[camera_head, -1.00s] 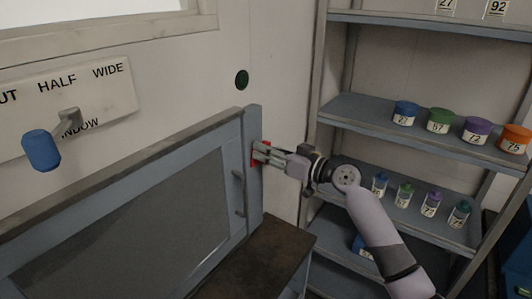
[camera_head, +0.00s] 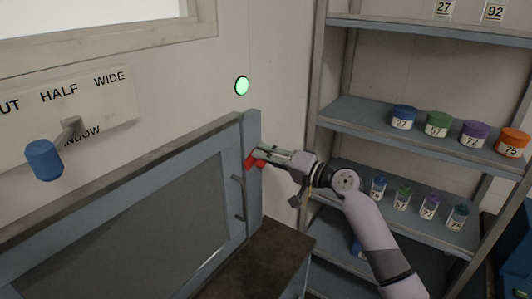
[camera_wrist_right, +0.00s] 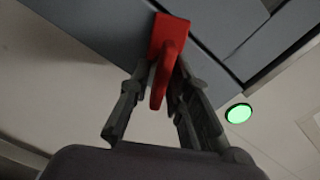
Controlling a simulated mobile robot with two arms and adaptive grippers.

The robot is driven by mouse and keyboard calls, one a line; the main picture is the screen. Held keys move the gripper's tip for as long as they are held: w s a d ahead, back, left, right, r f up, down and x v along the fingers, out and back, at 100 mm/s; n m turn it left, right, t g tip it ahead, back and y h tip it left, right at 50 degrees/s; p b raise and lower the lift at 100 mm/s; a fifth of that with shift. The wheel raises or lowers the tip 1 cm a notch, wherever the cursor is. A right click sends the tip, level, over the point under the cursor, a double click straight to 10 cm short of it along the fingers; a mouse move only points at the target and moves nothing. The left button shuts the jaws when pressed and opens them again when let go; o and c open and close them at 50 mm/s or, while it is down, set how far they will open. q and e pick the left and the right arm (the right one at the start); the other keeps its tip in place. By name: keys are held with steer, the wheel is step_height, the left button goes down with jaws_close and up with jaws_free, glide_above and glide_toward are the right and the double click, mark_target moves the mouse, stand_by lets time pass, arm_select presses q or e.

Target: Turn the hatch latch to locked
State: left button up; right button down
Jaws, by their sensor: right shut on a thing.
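The red hatch latch (camera_head: 251,161) is on the right post of the grey-blue hatch (camera_head: 160,215) in the head view. My right gripper (camera_head: 262,155) reaches it from the right and is shut on it. In the right wrist view the red latch (camera_wrist_right: 168,60) lies between the two fingers of the gripper (camera_wrist_right: 167,95). A round lamp (camera_head: 242,86) on the wall above the hatch glows green, and it also shows in the right wrist view (camera_wrist_right: 238,113). My left gripper is not in view.
A blue-handled window lever (camera_head: 44,160) juts from a lettered plate at the left. A shelf rack (camera_head: 350,112) with several numbered, coloured-lid jars stands at the right. A dark box top (camera_head: 268,250) lies below the hatch post.

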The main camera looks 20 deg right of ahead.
steer(key=m+p, duration=0.2)
steer(key=m, duration=0.3)
steer(key=shift+f, duration=0.1)
steer(key=shift+d, duration=0.1)
stand_by(0.3)
steer(key=c, duration=1.7)
jaws_free()
steer(key=shift+f, duration=0.1)
steer(key=v, duration=1.2)
